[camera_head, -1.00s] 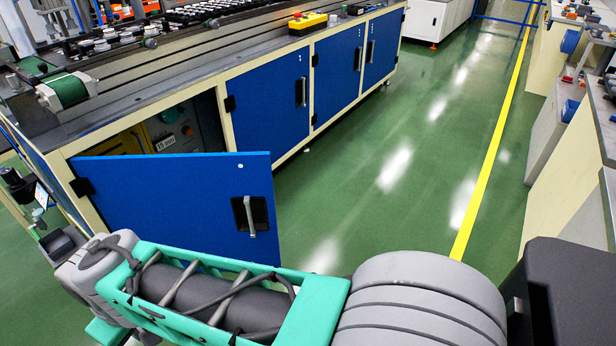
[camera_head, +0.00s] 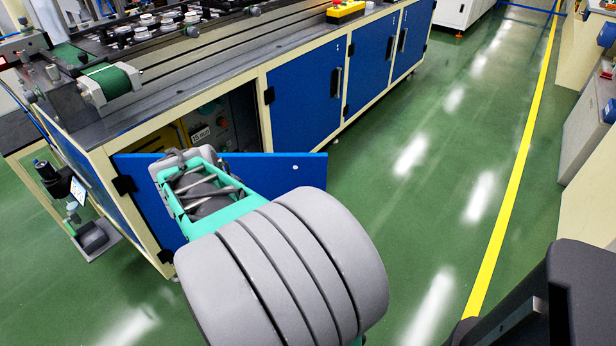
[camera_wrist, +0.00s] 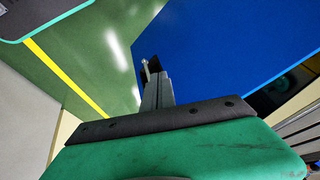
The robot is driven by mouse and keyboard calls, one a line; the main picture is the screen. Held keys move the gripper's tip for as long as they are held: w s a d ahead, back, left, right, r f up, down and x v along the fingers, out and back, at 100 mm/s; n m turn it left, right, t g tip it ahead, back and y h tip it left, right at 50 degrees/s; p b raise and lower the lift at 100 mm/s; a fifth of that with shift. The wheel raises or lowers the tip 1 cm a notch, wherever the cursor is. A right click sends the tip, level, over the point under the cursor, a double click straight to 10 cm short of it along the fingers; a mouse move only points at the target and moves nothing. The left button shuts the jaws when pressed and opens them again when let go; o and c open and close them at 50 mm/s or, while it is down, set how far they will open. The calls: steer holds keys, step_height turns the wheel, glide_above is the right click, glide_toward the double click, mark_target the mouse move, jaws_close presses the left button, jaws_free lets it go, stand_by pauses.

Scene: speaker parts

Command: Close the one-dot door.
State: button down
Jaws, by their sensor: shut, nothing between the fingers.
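The one-dot door (camera_head: 305,185) is a blue cabinet panel with one white dot near its top right. It stands swung open from its hinges on the left, and the dark cabinet opening shows behind it. My arm covers its middle, and its handle is hidden in the head view. In the wrist view the door (camera_wrist: 235,50) fills the upper right. My gripper (camera_wrist: 150,72) is shut and empty, and appears over the door's left edge. Whether it touches the door I cannot tell. The fingertips are hidden in the head view.
The cabinet's other blue doors (camera_head: 304,88) are closed, with dark handles. A conveyor worktop (camera_head: 190,70) runs above them. A small stand (camera_head: 85,225) is left of the cabinet. The green floor is clear to the right, up to a yellow line (camera_head: 510,170).

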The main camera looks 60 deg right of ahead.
steer(key=s+d+r+m+g+h, duration=0.1)
steer(key=s+d+m+g+h, duration=0.15)
steer(key=s+d+m, duration=0.9)
steer(key=w+d+f+n+b, duration=0.1)
steer(key=w+d+f, duration=0.1)
steer(key=d+f, duration=0.5)
steer(key=d, duration=0.3)
steer(key=shift+w+d+f, duration=0.4)
steer(key=shift+n+g+y, duration=0.25)
